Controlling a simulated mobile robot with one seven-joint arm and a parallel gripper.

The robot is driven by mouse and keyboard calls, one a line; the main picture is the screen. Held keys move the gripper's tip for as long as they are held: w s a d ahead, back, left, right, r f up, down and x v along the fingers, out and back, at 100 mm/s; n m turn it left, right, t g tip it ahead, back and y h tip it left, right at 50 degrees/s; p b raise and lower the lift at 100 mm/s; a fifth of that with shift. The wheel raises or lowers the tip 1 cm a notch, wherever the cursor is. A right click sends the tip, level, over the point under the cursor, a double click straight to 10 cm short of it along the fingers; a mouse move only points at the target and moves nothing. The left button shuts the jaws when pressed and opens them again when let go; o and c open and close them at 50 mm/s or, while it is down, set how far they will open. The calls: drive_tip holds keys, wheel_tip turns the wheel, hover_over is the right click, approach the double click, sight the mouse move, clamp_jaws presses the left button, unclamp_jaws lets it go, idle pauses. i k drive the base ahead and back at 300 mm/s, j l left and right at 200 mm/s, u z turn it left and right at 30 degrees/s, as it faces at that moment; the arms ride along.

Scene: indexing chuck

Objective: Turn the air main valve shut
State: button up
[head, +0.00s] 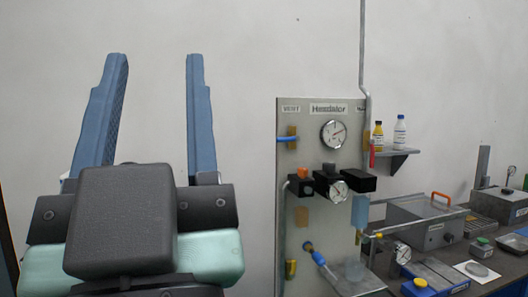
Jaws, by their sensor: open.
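My gripper (156,60) is large in the left of the head view, with its two blue fingers pointing up and spread wide apart. Nothing is between the fingers, and bare wall shows behind them. A pale panel (297,235) stands on the wall right of my gripper, well apart from it. A narrow red part (372,153), which looks like a valve lever, stands upright at the panel's right edge, below a partly readable label (361,107). I take it for the air main valve handle. The valve body is too small to make out.
The panel carries a gauge (334,133), black regulator blocks (328,182) and a blue hose end (286,140). A grey pipe (363,60) runs down to its right edge. A small shelf (392,156) with two bottles is close right. A crowded bench (440,262) is at lower right.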

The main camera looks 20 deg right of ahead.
sight(371, 141)
drive_tip(key=z, duration=1.05)
drive_tip(key=i+l, duration=0.2)
drive_tip(key=i, duration=0.25)
drive_tip(key=i+l, duration=0.15)
drive_tip(key=i, duration=0.3)
drive_tip(key=i+l, duration=0.2)
drive_tip(key=i, duration=0.3)
drive_tip(key=i+l, duration=0.15)
drive_tip(key=i, duration=0.3)
